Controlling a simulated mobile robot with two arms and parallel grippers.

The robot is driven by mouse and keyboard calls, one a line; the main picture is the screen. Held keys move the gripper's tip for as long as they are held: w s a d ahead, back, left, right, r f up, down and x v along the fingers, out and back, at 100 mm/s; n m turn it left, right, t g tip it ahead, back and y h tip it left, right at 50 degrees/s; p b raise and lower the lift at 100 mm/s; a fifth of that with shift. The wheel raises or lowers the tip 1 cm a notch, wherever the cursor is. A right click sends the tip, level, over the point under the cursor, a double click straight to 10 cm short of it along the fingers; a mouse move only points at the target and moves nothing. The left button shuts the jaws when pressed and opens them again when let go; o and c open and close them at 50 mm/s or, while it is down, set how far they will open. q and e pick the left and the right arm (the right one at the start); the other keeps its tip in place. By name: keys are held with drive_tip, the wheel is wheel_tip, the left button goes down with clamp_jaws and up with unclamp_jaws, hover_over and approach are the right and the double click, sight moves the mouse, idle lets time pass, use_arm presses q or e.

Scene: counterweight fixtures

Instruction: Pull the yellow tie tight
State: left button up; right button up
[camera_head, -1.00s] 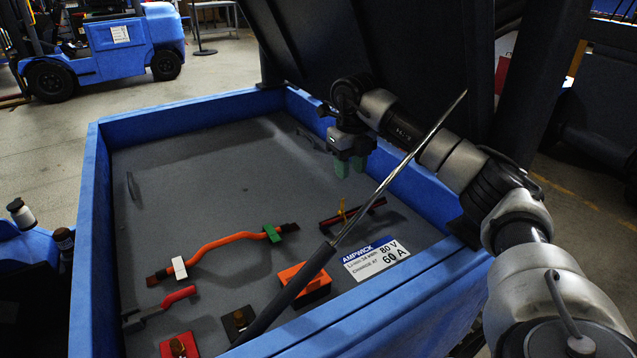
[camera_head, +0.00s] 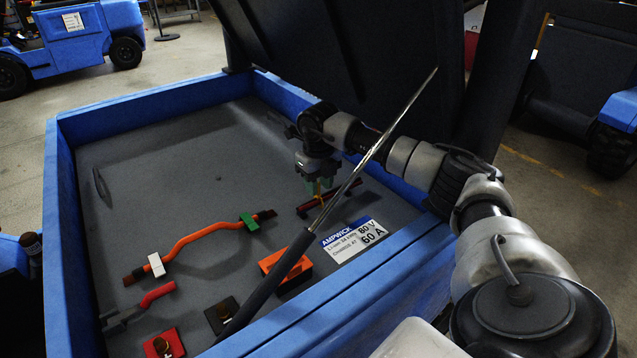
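The yellow tie (camera_head: 318,190) is a small upright strip on a short dark red and black cable (camera_head: 346,191) on the grey floor of the blue bay. My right gripper (camera_head: 318,182), with green fingertips, points down right at the tie. The fingertips cover the tie's upper part, and I cannot tell whether they grip it or only stand around it. My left gripper is not in view.
A thin strut (camera_head: 385,135) with a dark lower tube slants up in front of the cable. An orange cable (camera_head: 205,235) with white and green clips, an orange block (camera_head: 288,272) and a red-handled tool (camera_head: 155,296) lie nearby. A raised dark cover (camera_head: 350,50) stands behind.

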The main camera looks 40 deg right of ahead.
drive_tip(key=shift+f, duration=0.1)
clamp_jaws()
wheel_tip(320, 180, up, 3)
drive_tip(key=shift+f+p, duration=0.2)
drive_tip(key=shift+p, duration=0.8)
unclamp_jaws()
wheel_tip(320, 180, up, 11)
drive_tip(key=shift+f+b, duration=0.15)
drive_tip(key=shift+b, duration=0.25)
